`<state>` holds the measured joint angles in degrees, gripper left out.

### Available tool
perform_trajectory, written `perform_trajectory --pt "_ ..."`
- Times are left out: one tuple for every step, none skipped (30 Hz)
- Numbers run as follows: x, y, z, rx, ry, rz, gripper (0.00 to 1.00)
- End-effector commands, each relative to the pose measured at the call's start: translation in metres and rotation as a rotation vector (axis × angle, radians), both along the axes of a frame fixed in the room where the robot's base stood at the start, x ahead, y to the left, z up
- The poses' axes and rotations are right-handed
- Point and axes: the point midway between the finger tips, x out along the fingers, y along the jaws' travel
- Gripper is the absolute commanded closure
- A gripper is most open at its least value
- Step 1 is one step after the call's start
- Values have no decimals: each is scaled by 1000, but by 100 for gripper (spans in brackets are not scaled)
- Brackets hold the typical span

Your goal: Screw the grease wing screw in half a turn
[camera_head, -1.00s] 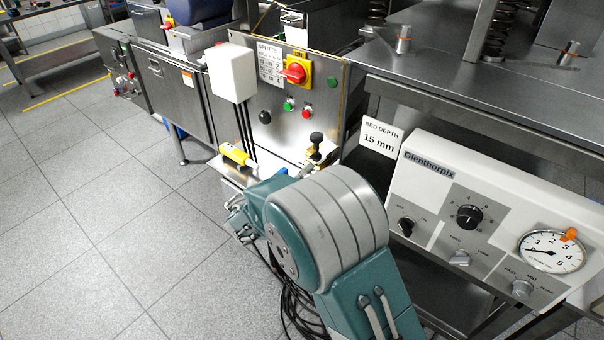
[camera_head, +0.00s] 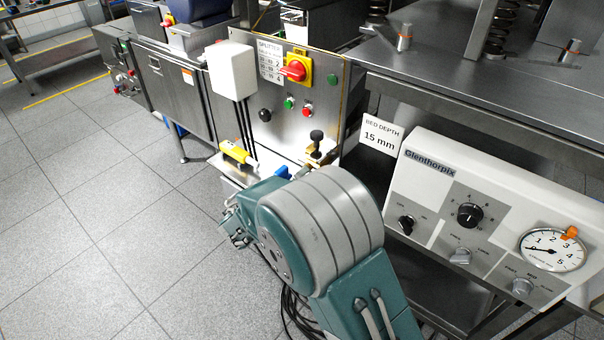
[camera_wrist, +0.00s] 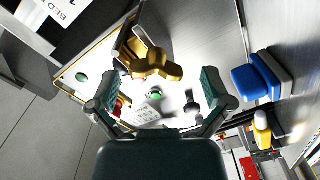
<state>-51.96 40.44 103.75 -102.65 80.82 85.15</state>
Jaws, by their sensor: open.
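A brass-coloured piece with wing-like lobes (camera_wrist: 150,62), which looks like the grease wing screw, is in the upper middle of the wrist view. My gripper (camera_wrist: 160,92) is open, its two dark green fingers spread to the left and right. The brass piece lies just beyond the fingertips, toward the top of the picture, and nothing is between the fingers. In the head view a brass part (camera_head: 318,157) shows beside the steel panel, below a black knob. My arm hides the gripper there, and I cannot tell which brass part is the screw.
The steel splitter panel (camera_head: 275,115) carries a red rotary switch (camera_head: 295,70) and buttons. A blue block (camera_wrist: 256,83) is right of my fingers in the wrist view. A yellow-and-white part (camera_head: 237,153) lies left of my arm. A white gauge console (camera_head: 490,215) stands at right.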

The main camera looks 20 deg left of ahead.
Motion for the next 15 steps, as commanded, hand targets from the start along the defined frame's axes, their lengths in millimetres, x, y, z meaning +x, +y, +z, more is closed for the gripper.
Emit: perform_trajectory --pt "-10 5 0 -1 0 4 0" --pt "-16 8 0 -1 0 4 0" --pt "-24 12 0 -1 0 6 0" --pt "-30 14 -1 -2 1 5 0" --pt "-36 16 -1 -3 1 4 0" --pt "-43 20 -1 -3 2 5 0" --pt "-49 22 -2 -2 2 4 0" --pt "-55 25 -2 -3 2 5 0" --pt "-62 28 -2 -3 1 4 0" --pt "-67 30 -2 -2 2 4 0" --pt "-72 32 -2 -2 2 4 0" --pt "-77 34 -2 -3 3 3 0" --pt "-81 36 -2 -3 3 3 0" --pt "-85 37 -2 -3 3 2 0" --pt "-88 38 -2 -3 3 2 0"
